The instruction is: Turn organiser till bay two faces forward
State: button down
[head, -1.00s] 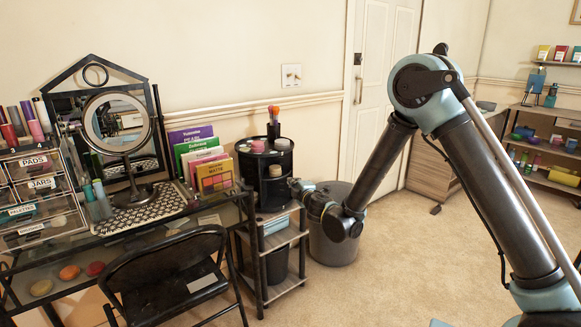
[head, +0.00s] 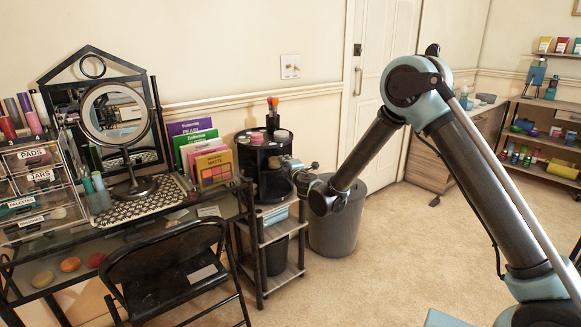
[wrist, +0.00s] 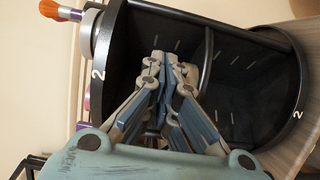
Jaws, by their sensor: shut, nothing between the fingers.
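The organiser (head: 252,182) is a black round tower on top of a small shelf unit. Pots and a brush cup (head: 272,121) stand on its top. In the wrist view its open bay (wrist: 240,75) fills the middle, split by a dark divider, with a "2" on its upper rim (wrist: 97,75) and another on its lower rim (wrist: 298,114). My gripper (wrist: 163,58) is shut and empty, its fingertips in front of or inside this bay, left of the divider; contact is unclear. In the head view my gripper (head: 290,165) is at the organiser's right side.
A bin (head: 338,225) stands on the floor right of the shelf unit (head: 270,262). Palette boxes (head: 213,170) and a round mirror (head: 115,114) stand on the desk to the left, with a black chair (head: 165,270) in front. The carpet at right is clear.

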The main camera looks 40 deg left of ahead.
aim_at(287, 151)
jog(key=shift+w+a, duration=0.3)
jog(key=shift+w, duration=0.5)
jog(key=shift+w+a, duration=0.3)
jog(key=shift+w, duration=0.45)
jog(key=shift+w+a, duration=0.3)
jog(key=shift+w, duration=0.5)
jog(key=shift+w+a, duration=0.1)
jog(key=shift+w, duration=0.65)
jog(key=s+a+v, duration=0.1)
jog(key=v, duration=1.2)
jog(key=shift+s, duration=0.3)
